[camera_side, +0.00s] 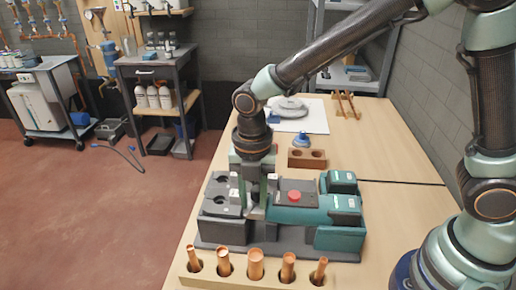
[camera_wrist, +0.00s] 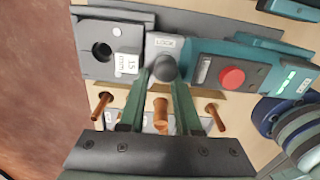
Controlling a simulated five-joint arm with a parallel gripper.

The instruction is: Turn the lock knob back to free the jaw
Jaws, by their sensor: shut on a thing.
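The press tool (camera_side: 295,215) lies on a dark base on the bench, with a teal body and a grey jaw end. The grey lock knob (camera_wrist: 163,68) sits beside a LOCK label (camera_wrist: 166,42) in the wrist view. My gripper (camera_wrist: 163,75) points down at it, its two green fingers on either side, shut on the knob. In the side view my gripper (camera_side: 254,200) hides the knob. The grey jaw (camera_wrist: 105,50), with a round hole and a 15 mm label, is left of the knob. A red button (camera_wrist: 232,78) is on the body to the right.
A wooden rack (camera_side: 215,277) with several copper pipes stands at the bench's front edge. A brown two-hole block (camera_side: 307,158) and a blue-based object (camera_side: 302,140) stand behind the tool. A white board (camera_side: 305,118) lies farther back.

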